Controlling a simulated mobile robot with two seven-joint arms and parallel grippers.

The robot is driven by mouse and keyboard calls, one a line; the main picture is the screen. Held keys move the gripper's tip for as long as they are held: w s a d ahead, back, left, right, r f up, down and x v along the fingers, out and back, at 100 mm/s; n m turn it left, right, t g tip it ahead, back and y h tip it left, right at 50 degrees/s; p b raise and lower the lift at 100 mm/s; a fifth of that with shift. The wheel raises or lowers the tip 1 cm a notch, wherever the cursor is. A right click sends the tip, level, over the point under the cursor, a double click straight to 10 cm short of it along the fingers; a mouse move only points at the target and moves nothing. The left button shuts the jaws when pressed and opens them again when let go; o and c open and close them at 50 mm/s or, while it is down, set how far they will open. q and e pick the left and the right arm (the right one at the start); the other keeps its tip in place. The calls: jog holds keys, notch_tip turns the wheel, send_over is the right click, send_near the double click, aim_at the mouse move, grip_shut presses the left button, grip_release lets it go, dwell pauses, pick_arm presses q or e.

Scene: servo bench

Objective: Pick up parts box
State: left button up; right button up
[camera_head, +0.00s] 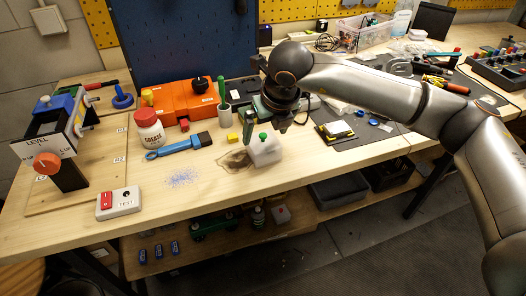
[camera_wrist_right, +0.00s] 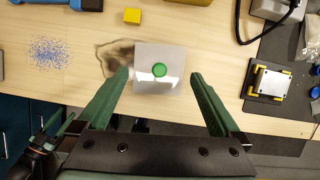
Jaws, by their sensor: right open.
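The parts box seems to be the small pale translucent box (camera_head: 265,151) with a green knob on top, standing on the wooden bench right of the middle. In the right wrist view, the box (camera_wrist_right: 160,68) lies just ahead of and between the fingers. My right gripper (camera_wrist_right: 162,78) has its green fingers spread wide, with nothing between them. In the head view, the right gripper (camera_head: 262,122) hangs just above the box, pointing down. Whether a finger touches the box cannot be told. My left gripper does not show in either view.
A black mat with a small device (camera_head: 336,130) is to the right. The bench's front edge is close.

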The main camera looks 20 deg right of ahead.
aim_at(265, 138)
jog(key=x, duration=0.5)
jog(key=shift+s+f+p, duration=0.15)
jog(key=shift+s+p, duration=0.1)
jog(key=shift+p, duration=0.1)
jog(key=shift+c, duration=0.2)
jog(key=c, duration=1.4)
